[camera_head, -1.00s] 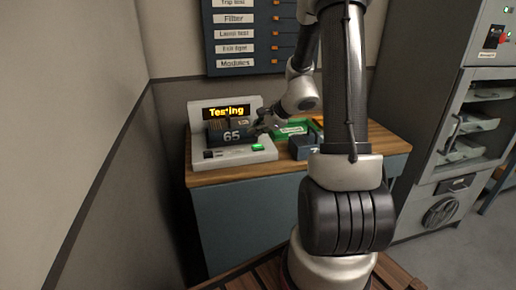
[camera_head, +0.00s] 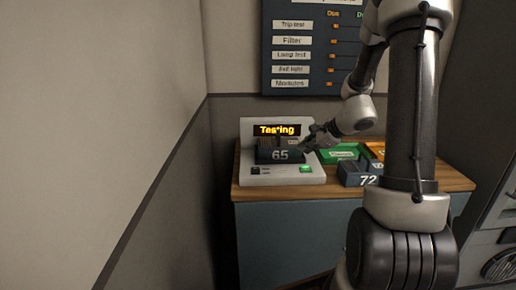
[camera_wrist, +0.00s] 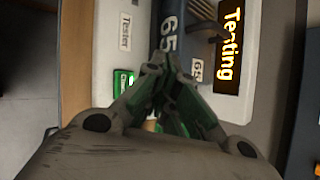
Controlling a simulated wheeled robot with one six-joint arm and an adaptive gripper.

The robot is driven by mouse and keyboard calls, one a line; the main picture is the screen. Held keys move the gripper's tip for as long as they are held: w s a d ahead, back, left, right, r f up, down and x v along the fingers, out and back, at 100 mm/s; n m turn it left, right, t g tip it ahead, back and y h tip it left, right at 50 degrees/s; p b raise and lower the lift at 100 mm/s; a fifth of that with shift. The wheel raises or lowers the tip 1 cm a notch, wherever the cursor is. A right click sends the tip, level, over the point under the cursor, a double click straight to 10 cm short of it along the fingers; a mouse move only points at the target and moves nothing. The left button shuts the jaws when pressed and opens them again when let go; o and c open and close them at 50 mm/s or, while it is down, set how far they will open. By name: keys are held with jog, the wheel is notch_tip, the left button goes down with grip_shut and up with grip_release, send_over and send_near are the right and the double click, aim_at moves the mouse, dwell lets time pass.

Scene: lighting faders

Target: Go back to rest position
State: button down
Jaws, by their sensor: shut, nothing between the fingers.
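My gripper (camera_head: 312,138) is at the right side of the tester in the head view, in front of its lit screen side. In the wrist view my gripper (camera_wrist: 167,75) is shut with its fingertips together and nothing between them. The white tester (camera_head: 248,172) stands on the wooden-topped counter and its screen (camera_head: 277,130) reads "Testing". A dark module marked 65 (camera_head: 280,155) sits in the tester. It also shows beyond the fingertips in the wrist view (camera_wrist: 169,35). Whether the fingertips touch it I cannot tell.
A dark module marked 72 (camera_head: 357,174), a green tray (camera_head: 340,152) and an orange tray (camera_head: 376,149) are on the counter (camera_head: 290,191) to the right. A labelled board (camera_head: 292,68) hangs on the wall behind. A grey wall is close on the left.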

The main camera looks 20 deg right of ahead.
jog(key=shift+s+a+n, duration=0.2)
jog(key=shift+s+n, duration=0.05)
jog(key=shift+n, duration=0.15)
jog(key=s+a+r+n+g, duration=0.1)
jog(key=s+a+n+g, duration=0.15)
jog(key=s+n, duration=0.4)
jog(key=s+a+r+n+g, duration=0.1)
jog(key=s+n+g, duration=0.25)
jog(key=s, duration=0.55)
jog(key=s+a+r+n+t+h, duration=0.2)
jog(key=s+r+n+h, duration=0.2)
jog(key=s+r+n, duration=0.7)
jog(key=s+r, duration=0.2)
jog(key=s, duration=0.1)
jog(key=shift+s+a+r, duration=0.2)
jog(key=shift+r, duration=0.15)
